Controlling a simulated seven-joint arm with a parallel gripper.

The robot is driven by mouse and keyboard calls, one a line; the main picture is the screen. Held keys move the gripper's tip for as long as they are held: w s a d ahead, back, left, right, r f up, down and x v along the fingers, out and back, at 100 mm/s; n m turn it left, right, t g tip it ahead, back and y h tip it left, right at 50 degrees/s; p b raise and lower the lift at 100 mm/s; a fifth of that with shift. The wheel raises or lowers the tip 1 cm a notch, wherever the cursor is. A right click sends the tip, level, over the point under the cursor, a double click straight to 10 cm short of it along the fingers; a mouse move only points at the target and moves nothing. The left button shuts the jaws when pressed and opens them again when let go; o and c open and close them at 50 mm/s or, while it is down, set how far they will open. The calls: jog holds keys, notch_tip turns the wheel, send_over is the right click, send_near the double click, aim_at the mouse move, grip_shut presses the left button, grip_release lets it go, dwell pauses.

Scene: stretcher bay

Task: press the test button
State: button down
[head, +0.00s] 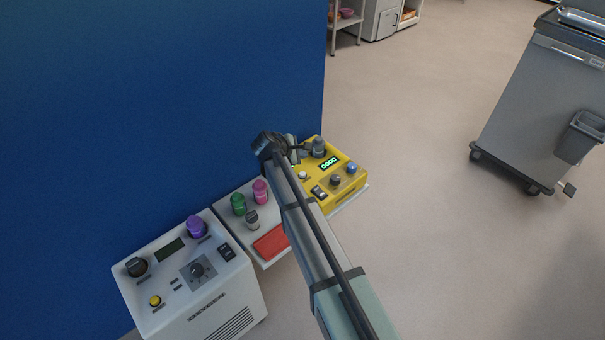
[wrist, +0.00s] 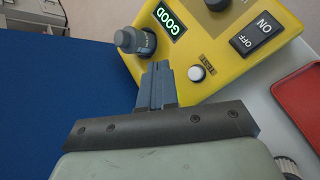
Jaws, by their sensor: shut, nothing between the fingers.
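The yellow device (head: 349,187) stands at the right end of the white surface and fills the upper right of the wrist view (wrist: 238,72). Its white round test button (wrist: 196,73), labelled TEST, also shows in the head view (head: 302,175). The lit green display (wrist: 170,20) reads GOOD. A grey knob or connector (wrist: 134,40) sits at the device's corner. My gripper (wrist: 156,68) is shut and empty. In the wrist view its tips lie just left of the test button; whether they touch the device cannot be told. In the head view my arm partly hides the device's left side.
An ON/OFF rocker switch (wrist: 256,33) is near the button. Green (head: 238,203) and pink (head: 260,191) capped items and a red pad (head: 271,242) lie left of the device. A white unit (head: 190,280) stands further left. A blue wall (head: 150,100) rises behind.

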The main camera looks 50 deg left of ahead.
notch_tip(320, 180, up, 5)
jog(key=shift+f, duration=0.15)
dwell(0.3)
jog(key=shift+m, duration=0.3)
